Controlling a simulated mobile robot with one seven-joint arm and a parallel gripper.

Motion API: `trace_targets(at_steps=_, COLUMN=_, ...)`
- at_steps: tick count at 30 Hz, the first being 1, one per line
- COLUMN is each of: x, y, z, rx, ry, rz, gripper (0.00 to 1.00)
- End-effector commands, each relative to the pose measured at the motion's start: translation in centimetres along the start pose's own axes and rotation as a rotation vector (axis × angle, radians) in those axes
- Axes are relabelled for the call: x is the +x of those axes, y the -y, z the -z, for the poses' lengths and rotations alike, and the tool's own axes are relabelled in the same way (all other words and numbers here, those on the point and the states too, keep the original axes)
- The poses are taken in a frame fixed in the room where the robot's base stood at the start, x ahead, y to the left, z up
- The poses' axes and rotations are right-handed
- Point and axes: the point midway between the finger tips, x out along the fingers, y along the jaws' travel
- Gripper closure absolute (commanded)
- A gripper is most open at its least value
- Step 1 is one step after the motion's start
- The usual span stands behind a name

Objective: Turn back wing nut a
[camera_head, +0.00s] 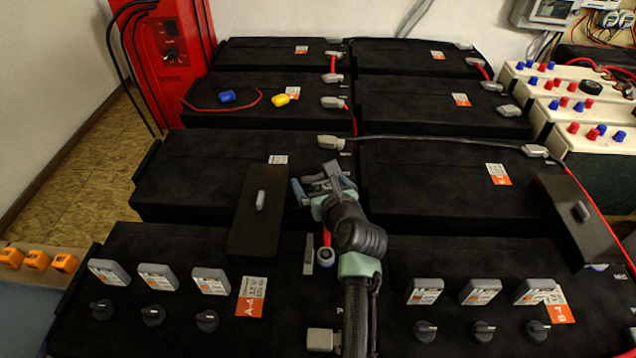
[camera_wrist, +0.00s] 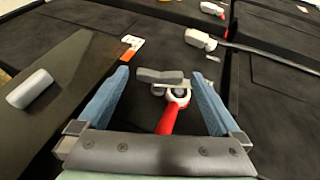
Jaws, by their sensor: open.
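A grey wing nut (camera_wrist: 160,76), which I take to be wing nut a, shows in the wrist view above a pale ring lug (camera_wrist: 178,95) with a red sleeve (camera_wrist: 167,120). I cannot read a letter on it. In the head view, a grey piece (camera_head: 331,168) just beyond my gripper (camera_head: 322,184) seems to be the same nut, partly covered. My gripper's blue fingers are wide apart and empty. In the wrist view the nut lies between the finger lines, near the tips of my gripper (camera_wrist: 160,85). I cannot tell whether a finger touches it.
A black cover with a grey handle (camera_head: 252,235) lies left of my gripper, also in the wrist view (camera_wrist: 70,75). Another black cover (camera_head: 572,205) lies at right. Several caps and knobs stand on the front batteries.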

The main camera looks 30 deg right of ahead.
Motion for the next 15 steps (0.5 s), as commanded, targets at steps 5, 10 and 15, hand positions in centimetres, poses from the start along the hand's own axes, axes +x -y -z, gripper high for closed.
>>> trace_targets(at_steps=5, x=0.05, y=0.02, z=-0.06, rx=-0.001, ry=0.001, rz=0.000, gripper=0.00)
trace_targets(at_steps=10, x=0.03, y=0.02, z=-0.05, rx=-0.001, ry=0.000, rz=0.000, gripper=0.18)
trace_targets(at_steps=15, x=0.03, y=0.01, z=-0.04, rx=-0.001, ry=0.000, rz=0.000, gripper=0.49)
